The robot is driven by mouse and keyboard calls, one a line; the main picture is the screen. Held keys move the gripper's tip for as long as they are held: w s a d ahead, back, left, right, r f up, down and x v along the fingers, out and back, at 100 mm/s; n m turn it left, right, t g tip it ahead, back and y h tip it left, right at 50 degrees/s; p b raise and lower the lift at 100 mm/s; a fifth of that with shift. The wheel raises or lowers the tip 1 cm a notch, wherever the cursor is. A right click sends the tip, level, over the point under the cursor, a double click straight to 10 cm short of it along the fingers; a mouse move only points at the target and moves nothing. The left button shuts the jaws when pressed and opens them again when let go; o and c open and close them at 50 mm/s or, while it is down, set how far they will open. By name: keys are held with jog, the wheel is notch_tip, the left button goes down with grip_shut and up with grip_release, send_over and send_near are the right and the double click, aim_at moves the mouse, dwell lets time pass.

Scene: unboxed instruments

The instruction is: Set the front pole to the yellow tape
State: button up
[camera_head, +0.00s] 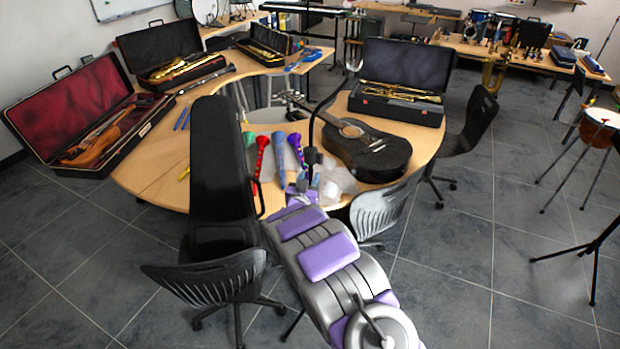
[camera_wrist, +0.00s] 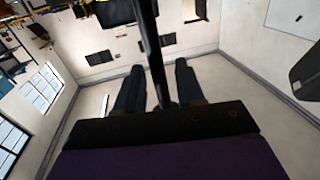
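A thin black pole (camera_head: 312,125) stands upright in the middle of the head view, with a curved black upper part, just in front of the guitar. In the wrist view a dark pole (camera_wrist: 151,55) runs down between my two fingers, with gaps on both sides. I cannot tell whether it is the same pole. My gripper (camera_wrist: 160,66) is open, its fingers apart. In the head view its end is hard to make out among purple parts near the table edge. A small yellow strip (camera_head: 184,173) lies on the table at left; I cannot tell whether it is tape.
The curved wooden table (camera_head: 150,178) carries a black guitar (camera_head: 367,150), colored tubes (camera_head: 279,150) and open instrument cases (camera_head: 398,62). A tall black case (camera_head: 218,150) stands left of my arm. Chairs (camera_head: 205,276) flank the arm. Open tiled floor (camera_head: 470,260) lies at right.

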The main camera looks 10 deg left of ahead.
jog(key=shift+w+d, duration=0.15)
jog(key=shift+w, duration=0.65)
grip_shut()
